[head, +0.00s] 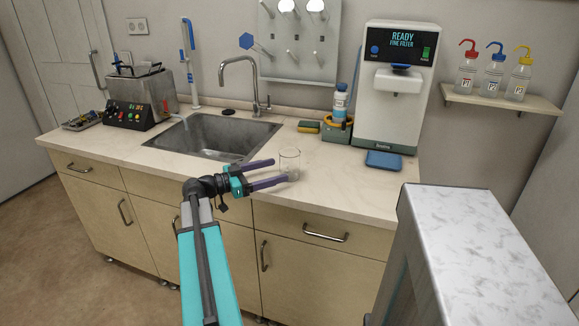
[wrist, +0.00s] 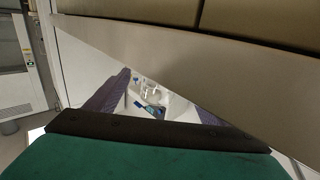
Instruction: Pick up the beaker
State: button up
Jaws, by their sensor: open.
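A clear glass beaker (head: 290,161) stands upright on the pale counter (head: 345,185), right of the sink and near the front edge. My gripper (head: 273,172) is open at the counter's front, its two purple fingers pointing right toward the beaker. The near fingertip overlaps the beaker's lower part in the head view; I cannot tell whether they touch. In the wrist view the open fingers (wrist: 155,100) show, partly hidden by a pale slanted surface. I cannot make out the beaker clearly there.
The sink (head: 212,136) with its faucet lies behind my gripper. A water purifier (head: 394,88), a blue tray (head: 384,160), sponges (head: 308,127) and a bottle holder (head: 337,130) stand farther back and right. A grey marbled block (head: 480,255) rises at the front right.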

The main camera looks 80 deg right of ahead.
aim_at(284, 167)
jog(key=shift+p+x, duration=0.45)
jog(key=shift+x, duration=1.85)
jog(key=shift+r, duration=0.1)
jog(key=c, duration=1.3)
jog(key=shift+r, duration=0.1)
jog(key=shift+r+b, duration=0.45)
jog(key=shift+r, duration=4.45)
